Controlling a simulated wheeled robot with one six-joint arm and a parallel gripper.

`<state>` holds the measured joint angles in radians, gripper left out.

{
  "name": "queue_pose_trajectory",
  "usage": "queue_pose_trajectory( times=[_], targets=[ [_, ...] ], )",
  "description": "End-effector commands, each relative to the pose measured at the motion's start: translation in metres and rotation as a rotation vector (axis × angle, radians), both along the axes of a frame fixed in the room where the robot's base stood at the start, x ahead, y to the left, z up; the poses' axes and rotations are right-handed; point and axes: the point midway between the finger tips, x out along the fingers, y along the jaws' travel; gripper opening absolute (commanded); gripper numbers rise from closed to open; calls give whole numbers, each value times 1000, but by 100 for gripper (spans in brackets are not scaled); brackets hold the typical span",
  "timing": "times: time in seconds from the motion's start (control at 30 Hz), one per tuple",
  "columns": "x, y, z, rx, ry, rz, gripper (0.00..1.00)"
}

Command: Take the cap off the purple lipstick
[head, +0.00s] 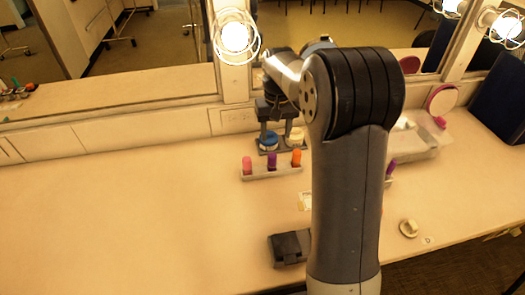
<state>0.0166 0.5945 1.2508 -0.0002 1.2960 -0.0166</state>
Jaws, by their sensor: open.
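The purple lipstick (272,161) stands upright in the middle of a small pale rack (258,175), with a pink lipstick (247,164) on its left and an orange one (296,158) on its right. It looks purple to the top; I cannot make out the seam of its cap. My gripper (280,138) is open and points down just above and behind the rack. Its fingers look apart from the purple lipstick, with nothing seen between them. A second purple item (391,168) shows beside my arm, partly hidden by it.
A dark case (289,248) and a small pale round item (408,228) lie nearer. A pale tray (415,138) is at right. The counter's left side is clear. Mirrors with bulbs stand behind.

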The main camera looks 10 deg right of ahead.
Motion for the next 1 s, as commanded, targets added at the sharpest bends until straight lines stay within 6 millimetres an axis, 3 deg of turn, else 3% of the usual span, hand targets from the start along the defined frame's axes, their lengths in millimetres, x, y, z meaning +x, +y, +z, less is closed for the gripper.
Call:
queue_pose_trajectory(
  times=[0.3, 0.53, 0.8, 1.0],
  targets=[
    [1, 1, -46, 0, 3, 0, 52],
    [1, 3, -64, 0, 3, 1, 52],
    [1, 8, -102, 0, 4, -1, 52],
    [1, 8, -107, 0, 0, 0, 52]
  ],
)
